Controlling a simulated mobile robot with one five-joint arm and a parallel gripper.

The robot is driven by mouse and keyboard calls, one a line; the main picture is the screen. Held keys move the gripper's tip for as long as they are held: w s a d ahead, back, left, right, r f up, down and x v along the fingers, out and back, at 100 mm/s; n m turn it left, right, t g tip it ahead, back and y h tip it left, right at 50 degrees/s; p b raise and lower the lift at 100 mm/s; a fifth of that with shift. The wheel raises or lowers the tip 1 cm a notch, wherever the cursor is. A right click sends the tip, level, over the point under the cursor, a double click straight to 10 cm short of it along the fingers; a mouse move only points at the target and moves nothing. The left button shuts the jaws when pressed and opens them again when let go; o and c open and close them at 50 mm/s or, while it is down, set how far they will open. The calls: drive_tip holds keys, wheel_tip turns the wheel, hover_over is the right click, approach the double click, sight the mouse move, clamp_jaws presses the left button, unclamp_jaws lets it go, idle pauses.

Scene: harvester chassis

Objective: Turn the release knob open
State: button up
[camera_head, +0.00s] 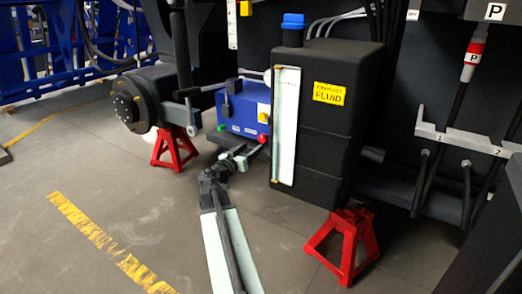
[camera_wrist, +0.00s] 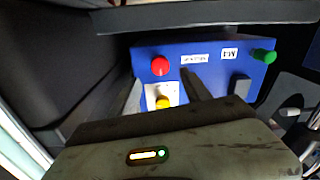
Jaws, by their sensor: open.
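The blue control box (camera_head: 246,106) sits low beside the black fluid tank. It carries a red knob (camera_head: 262,138), a yellow knob (camera_head: 263,116) on a white plate, and a green knob (camera_head: 221,127). In the wrist view the red knob (camera_wrist: 160,66), yellow knob (camera_wrist: 163,103) and green knob (camera_wrist: 263,56) face me. Nothing is visibly held.
The black tank (camera_head: 325,110) with a yellow fluid label stands close at the right. Red jack stands (camera_head: 175,148) (camera_head: 345,242) are on both sides. A dark hub (camera_head: 135,102) is at the left.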

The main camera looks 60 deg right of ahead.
sight(261, 139)
drive_tip(key=d, duration=0.8)
drive_tip(key=shift+w, duration=0.1)
drive_tip(key=shift+a, duration=0.1)
drive_tip(key=c, duration=1.2)
drive_tip(key=shift+d, duration=0.25)
clamp_jaws()
drive_tip(key=shift+a, duration=0.2)
